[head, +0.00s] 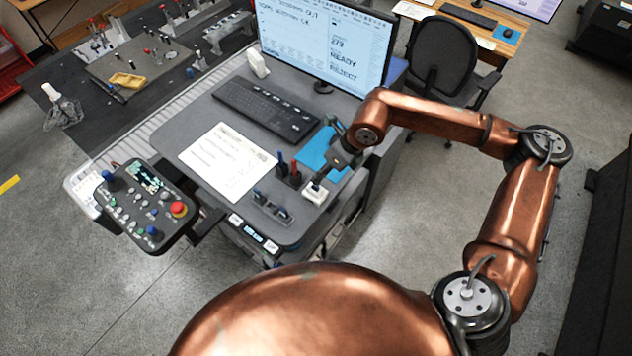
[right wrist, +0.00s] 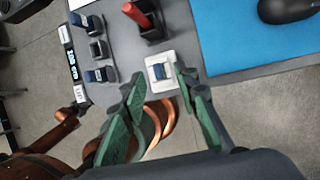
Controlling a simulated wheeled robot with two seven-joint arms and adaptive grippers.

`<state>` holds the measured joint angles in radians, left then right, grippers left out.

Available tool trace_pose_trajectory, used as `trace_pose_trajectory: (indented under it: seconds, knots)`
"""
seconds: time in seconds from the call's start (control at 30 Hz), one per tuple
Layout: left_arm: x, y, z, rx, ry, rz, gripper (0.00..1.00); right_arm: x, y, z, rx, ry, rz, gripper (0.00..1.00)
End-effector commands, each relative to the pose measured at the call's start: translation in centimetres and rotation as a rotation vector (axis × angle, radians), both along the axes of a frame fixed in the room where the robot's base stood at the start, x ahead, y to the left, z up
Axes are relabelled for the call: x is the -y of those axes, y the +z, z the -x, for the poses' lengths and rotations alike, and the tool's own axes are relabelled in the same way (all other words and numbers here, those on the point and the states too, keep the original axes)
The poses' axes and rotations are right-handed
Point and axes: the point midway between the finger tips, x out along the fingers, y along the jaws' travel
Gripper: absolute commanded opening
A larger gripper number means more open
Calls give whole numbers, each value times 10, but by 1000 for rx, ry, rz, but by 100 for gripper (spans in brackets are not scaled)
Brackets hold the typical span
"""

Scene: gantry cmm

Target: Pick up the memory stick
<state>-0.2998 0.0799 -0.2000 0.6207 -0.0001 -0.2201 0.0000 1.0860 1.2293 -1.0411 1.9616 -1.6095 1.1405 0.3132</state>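In the head view my right gripper (head: 318,181) is just above the holder. My left gripper is not in view.
Beside the holder stand a dark stand with red and blue pens (head: 289,172) and a rack with blue-topped pieces (head: 271,207). A blue mat (head: 316,150) with a dark mouse (right wrist: 288,10), a paper sheet (head: 227,160), a keyboard (head: 266,108) and a control panel (head: 146,203) are nearby.

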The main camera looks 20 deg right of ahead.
Motion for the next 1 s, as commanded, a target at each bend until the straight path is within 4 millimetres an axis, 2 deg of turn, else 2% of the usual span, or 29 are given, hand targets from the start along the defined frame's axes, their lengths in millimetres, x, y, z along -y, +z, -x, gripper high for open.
trace_pose_trajectory:
  seconds: [0.17, 0.3, 0.6, 1.0]
  knots:
    - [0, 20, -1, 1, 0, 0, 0, -9, -19, -3, -4, 2, -2, 28]
    - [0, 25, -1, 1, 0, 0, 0, -15, -37, -7, -2, 1, -2, 28]
    - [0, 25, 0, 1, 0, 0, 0, -17, -45, -9, 0, 2, -3, 28]
    - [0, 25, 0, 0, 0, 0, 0, -17, -44, -9, 0, 1, -3, 1]
